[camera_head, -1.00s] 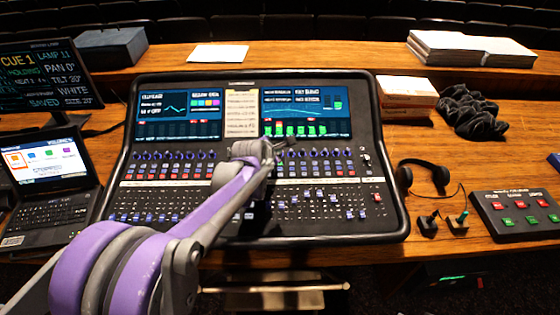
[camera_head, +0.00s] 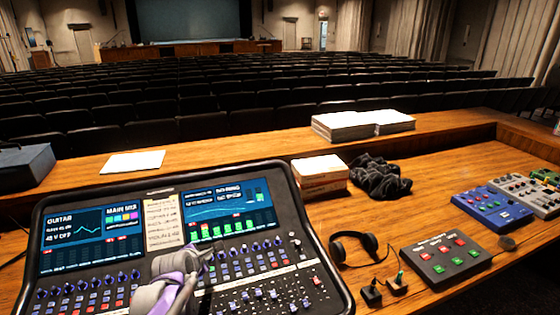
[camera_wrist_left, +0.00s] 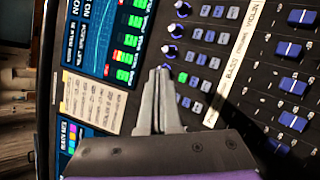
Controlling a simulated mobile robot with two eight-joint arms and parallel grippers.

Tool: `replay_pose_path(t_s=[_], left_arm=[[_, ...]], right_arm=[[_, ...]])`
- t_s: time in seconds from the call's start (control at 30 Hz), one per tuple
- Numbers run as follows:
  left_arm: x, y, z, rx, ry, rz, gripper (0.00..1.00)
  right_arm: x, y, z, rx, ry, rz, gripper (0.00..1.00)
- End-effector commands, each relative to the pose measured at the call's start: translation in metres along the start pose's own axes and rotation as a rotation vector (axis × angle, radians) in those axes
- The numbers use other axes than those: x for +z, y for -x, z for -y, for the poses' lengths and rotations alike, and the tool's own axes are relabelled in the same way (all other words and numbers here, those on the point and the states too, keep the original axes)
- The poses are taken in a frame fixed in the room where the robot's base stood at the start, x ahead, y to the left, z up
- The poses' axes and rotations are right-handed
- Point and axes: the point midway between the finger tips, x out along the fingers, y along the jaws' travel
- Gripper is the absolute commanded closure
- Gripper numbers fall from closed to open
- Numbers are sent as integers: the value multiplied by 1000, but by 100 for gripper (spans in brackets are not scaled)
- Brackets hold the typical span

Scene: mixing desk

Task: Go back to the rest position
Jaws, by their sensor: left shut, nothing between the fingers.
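My left gripper (camera_head: 207,254) shows in the head view over the mixing desk (camera_head: 345,296), its purple and grey arm coming in from the bottom edge. In the left wrist view the grey fingers (camera_wrist_left: 160,72) are shut together with nothing between them. They point at the desk's panel near the knobs and a lit screen; I cannot tell the exact gap to the surface. The desk has two lit screens, rows of knobs and faders, and a paper label strip (camera_head: 163,224) between the screens. My right gripper is not in view.
Paper stacks (camera_head: 345,124) lie on the back ledge. Rows of seats stand beyond.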

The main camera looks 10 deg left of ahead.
Motion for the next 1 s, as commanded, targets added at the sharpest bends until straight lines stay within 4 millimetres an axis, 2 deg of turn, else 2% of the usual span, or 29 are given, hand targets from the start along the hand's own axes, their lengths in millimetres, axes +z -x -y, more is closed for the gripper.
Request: replay_pose_path(t_s=[0.17, 0.27, 0.4, 0.6, 0.7, 0.8, 1.0], left_arm=[[5, 49, 45, -78, -410, -6, 100], [1, 83, 80, -138, -729, 3, 100], [-13, 126, 128, -222, -1177, 38, 100], [-45, 174, 194, -331, -1772, 134, 100], [-60, 189, 217, -369, -1994, 185, 100], [-71, 198, 232, -394, -2139, 224, 100], [-78, 203, 241, -409, -2238, 253, 100]], right_arm=[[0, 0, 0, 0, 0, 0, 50], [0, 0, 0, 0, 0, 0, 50], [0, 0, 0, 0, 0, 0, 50], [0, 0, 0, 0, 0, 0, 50], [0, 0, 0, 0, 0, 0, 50], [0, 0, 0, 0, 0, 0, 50], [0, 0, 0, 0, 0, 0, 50]])
